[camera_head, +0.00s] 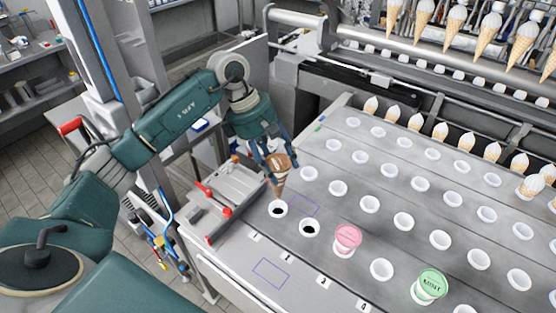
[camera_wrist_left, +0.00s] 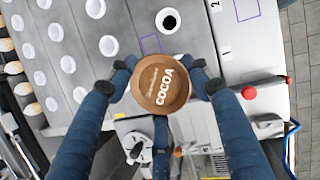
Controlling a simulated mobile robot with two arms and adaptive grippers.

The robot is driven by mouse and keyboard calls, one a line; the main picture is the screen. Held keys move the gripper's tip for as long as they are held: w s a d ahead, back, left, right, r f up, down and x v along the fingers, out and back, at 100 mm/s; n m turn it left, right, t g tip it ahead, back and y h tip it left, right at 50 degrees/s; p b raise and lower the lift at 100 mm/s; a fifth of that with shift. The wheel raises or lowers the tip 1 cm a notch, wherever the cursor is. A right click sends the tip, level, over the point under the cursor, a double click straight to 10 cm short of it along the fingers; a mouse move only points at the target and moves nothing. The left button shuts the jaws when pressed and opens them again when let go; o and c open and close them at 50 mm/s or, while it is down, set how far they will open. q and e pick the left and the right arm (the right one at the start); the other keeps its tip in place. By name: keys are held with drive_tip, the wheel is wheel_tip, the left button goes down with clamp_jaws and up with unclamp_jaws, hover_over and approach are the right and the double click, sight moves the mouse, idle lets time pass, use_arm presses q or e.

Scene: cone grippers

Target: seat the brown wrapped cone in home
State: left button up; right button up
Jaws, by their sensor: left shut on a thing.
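The brown wrapped cone (camera_head: 278,163), with a brown lid lettered COCOA in the left wrist view (camera_wrist_left: 162,88), is held upright, point down. My left gripper (camera_head: 274,160) is shut on it, with a finger on either side of its upper part. In the head view the cone's tip shows just above a white-rimmed hole (camera_head: 278,210) with a dark inside. I cannot tell how far apart they are. A second dark hole (camera_head: 309,228) lies beside it. No label in view reads home, so I cannot tell which spot that is. My right gripper is not in view.
A pink-lidded cone (camera_head: 347,240) and a green-lidded cone (camera_head: 431,286) stand in the grey plate (camera_head: 335,265) nearby. Several empty white-rimmed holes surround them. A red-handled fixture (camera_head: 230,197) stands left of the plate. White-topped cones (camera_head: 440,131) line the back.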

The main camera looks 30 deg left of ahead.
sight(278, 194)
use_arm(q)
wheel_tip(278, 194, down, 2)
drive_tip(key=shift+f+b, duration=0.2)
drive_tip(key=shift+b, duration=0.3)
drive_tip(key=shift+f, duration=0.3)
drive_tip(key=shift+f+b, duration=0.9)
drive_tip(key=shift+f, duration=0.8)
drive_tip(key=shift+f+b, duration=0.6)
drive_tip(key=shift+f, duration=0.75)
drive_tip(key=shift+f+b, duration=1.3)
drive_tip(key=shift+f, duration=0.15)
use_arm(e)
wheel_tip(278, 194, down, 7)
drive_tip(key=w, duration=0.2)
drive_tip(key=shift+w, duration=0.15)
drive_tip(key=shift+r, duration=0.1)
use_arm(q)
drive_tip(key=o, duration=0.9)
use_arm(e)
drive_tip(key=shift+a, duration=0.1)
use_arm(q)
drive_tip(key=v, duration=1.2)
